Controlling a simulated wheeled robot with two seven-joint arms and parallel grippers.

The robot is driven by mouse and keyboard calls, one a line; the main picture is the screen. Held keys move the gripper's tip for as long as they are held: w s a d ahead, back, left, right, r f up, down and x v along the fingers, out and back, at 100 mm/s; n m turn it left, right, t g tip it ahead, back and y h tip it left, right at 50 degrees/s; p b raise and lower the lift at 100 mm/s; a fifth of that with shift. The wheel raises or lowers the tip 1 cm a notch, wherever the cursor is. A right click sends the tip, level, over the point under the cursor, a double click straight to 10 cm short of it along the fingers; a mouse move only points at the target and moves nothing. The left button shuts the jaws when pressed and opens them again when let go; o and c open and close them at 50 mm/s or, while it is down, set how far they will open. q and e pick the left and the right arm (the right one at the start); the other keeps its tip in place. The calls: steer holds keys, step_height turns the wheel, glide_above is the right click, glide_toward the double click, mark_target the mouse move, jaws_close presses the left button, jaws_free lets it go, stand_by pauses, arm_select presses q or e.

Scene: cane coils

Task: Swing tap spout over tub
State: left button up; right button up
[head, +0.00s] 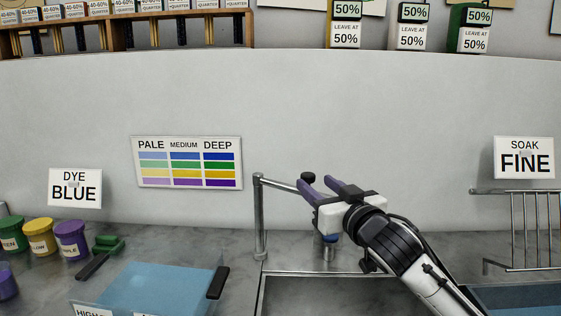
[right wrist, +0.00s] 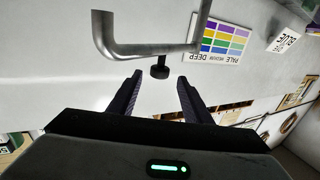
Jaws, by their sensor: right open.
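The metal tap has an upright post (head: 260,220) at the back of the counter, with its spout (head: 280,184) reaching right from the top. A black knob (head: 308,177) stands up from the spout. In the right wrist view, the spout (right wrist: 150,49) ends in a short bent outlet; my gripper hides this end in the head view. My right gripper (head: 318,184) is open and empty, its purple fingers close to the knob. In the right wrist view, the knob (right wrist: 160,70) lies between and just beyond the fingertips. My left gripper is out of view.
A clear tub of blue liquid (head: 223,266) stands at the lower left, and a metal-rimmed basin (head: 262,292) below my right gripper. Another blue-filled tub (head: 520,298) and a metal rack (head: 520,192) are at the right. Dye pots (head: 70,240) stand at the far left.

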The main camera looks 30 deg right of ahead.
mark_target(311, 176)
steer(key=shift+w+r, duration=0.1)
steer(key=shift+w, duration=0.25)
steer(key=w, duration=0.1)
steer(key=w+p, duration=0.1)
steer(key=w, duration=0.1)
steer(key=shift+w+d+r, duration=0.1)
steer(key=shift+d+r, duration=0.1)
steer(key=shift+d, duration=0.2)
steer(key=w, duration=0.3)
steer(key=w+p, duration=0.1)
steer(key=w, duration=0.1)
steer(key=shift+w+d+f, duration=0.15)
steer(key=shift+d, duration=0.25)
steer(key=shift+w, duration=0.2)
steer(key=c, duration=1.1)
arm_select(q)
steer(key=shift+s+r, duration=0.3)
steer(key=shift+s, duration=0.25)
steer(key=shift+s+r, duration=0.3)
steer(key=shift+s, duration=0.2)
arm_select(e)
jaws_close()
